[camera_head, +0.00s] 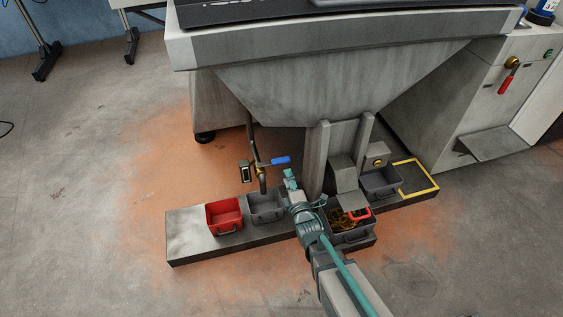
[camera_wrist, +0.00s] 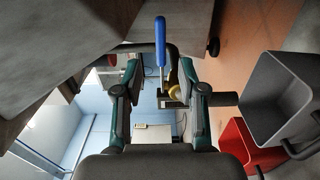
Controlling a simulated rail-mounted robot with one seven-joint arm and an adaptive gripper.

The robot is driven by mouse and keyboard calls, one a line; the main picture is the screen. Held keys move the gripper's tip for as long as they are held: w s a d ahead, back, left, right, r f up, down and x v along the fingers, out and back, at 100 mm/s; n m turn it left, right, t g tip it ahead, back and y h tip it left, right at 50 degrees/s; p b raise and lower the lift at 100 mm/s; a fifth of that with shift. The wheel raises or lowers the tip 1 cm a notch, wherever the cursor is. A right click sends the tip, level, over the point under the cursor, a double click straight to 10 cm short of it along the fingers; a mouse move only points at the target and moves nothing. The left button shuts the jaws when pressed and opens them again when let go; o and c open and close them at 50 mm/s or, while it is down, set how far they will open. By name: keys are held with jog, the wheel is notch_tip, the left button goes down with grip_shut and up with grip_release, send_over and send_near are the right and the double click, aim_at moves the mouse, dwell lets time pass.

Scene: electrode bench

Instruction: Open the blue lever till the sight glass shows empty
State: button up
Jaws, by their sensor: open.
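The blue lever (camera_head: 281,161) sits on a brass valve on the drain pipe below the machine's hopper, its handle pointing right. My gripper (camera_head: 291,178) is just below and to the right of the handle. In the wrist view the blue lever (camera_wrist: 160,42) shows in line with the gap between my open fingertips (camera_wrist: 160,72), with nothing gripped. I cannot tell whether either finger touches it. A small dark-framed part, apparently the sight glass (camera_head: 245,171), is left of the valve; its level is too small to read.
Below the pipe, a grey bin (camera_head: 266,208) and a red bin (camera_head: 224,214) stand on a low plinth (camera_head: 187,232). To the right are a bin with brass-coloured scraps (camera_head: 352,233), another grey bin (camera_head: 380,183) and a yellow-outlined empty spot (camera_head: 416,176). The hopper (camera_head: 330,85) overhangs.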

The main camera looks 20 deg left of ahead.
aim_at(282, 159)
jog(key=b+x, duration=0.2)
jog(key=x, duration=0.6)
jog(key=shift+w+a+f, duration=0.1)
jog(key=shift+a+f, duration=0.05)
jog(key=shift+w+a, duration=0.35)
jog(key=shift+w, duration=0.15)
grip_shut()
